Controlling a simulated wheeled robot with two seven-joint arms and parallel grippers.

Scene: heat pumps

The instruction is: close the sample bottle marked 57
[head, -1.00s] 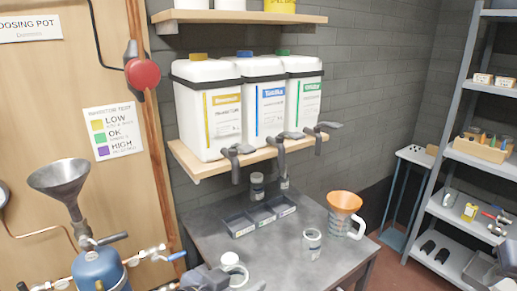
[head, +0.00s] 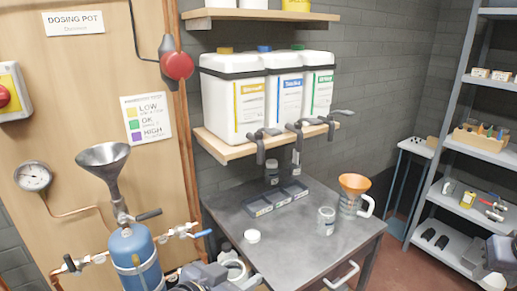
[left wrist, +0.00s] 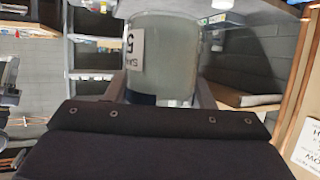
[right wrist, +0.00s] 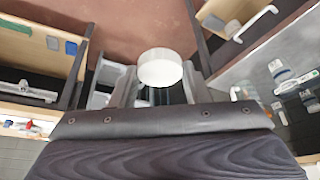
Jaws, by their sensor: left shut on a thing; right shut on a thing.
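My left gripper (head: 228,272) is shut on a clear sample bottle (left wrist: 160,55) at the bottom of the head view. In the left wrist view its label shows a 5; the rest of the number is cut off. The bottle's open-looking mouth (head: 233,264) faces up in the head view. My right gripper (right wrist: 160,90) is shut on a round white cap (right wrist: 160,68). The cap shows partly at the lower right edge of the head view (head: 493,282), well apart from the bottle.
Another white cap (head: 252,236) lies on the grey table (head: 285,245). A jar (head: 326,221) and a jug with an orange funnel (head: 355,184) stand to its right. A divided tray (head: 277,201) lies behind. The blue dosing pot (head: 133,252) stands left.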

